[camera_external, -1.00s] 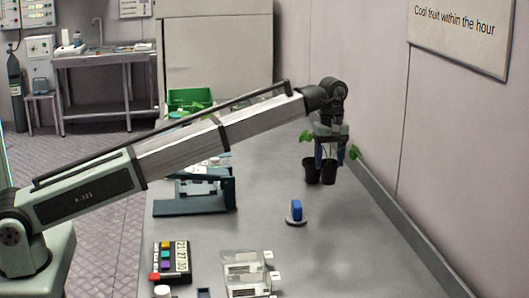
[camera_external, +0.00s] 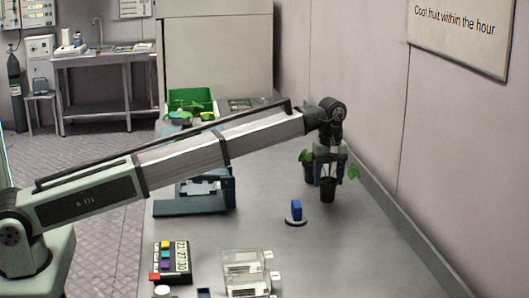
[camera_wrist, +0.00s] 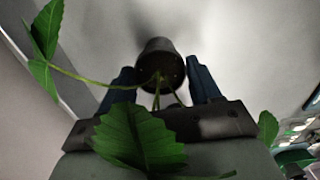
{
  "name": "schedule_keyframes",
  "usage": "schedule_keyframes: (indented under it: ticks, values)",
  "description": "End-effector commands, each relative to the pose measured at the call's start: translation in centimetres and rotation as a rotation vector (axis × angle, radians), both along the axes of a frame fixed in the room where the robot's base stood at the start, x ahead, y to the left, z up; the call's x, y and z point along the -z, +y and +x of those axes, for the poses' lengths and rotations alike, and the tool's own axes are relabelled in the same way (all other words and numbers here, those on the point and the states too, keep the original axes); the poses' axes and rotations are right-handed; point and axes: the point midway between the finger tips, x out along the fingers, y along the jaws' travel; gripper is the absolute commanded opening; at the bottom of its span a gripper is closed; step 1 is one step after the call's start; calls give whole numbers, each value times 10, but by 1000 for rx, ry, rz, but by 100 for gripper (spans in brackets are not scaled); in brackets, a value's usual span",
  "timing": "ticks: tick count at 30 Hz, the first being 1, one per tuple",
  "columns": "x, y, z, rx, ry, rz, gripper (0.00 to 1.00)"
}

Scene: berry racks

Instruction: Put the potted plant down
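The potted plant, a dark pot with a few green leaves, is at my gripper in the external view (camera_external: 328,190). My gripper (camera_external: 329,168) points down with its blue fingers either side of the pot's upper part. In the wrist view the pot (camera_wrist: 160,60) sits between the tips of the two blue fingers (camera_wrist: 161,72), with hardly any gap at either side. The gripper looks shut on it. The pot is upright, low over the grey table (camera_external: 270,255); I cannot tell whether its base touches. Leaves cover part of the gripper in the wrist view.
A second dark pot with a plant (camera_external: 307,170) stands just behind, left of the held one, partly hidden. A blue item on a round grey base (camera_external: 296,212) stands nearer, to the left. The wall (camera_external: 400,180) is close on the right.

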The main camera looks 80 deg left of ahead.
Motion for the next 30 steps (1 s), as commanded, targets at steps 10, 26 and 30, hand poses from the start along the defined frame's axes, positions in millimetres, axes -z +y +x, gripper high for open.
schedule_keyframes:
  ticks: [10, 26, 30]
  values:
    - [0, 0, 0, 0, 0, 0, 85]
    - [-53, 0, 1, 0, -2, 0, 85]
    - [-80, 0, 1, 0, -1, 0, 85]
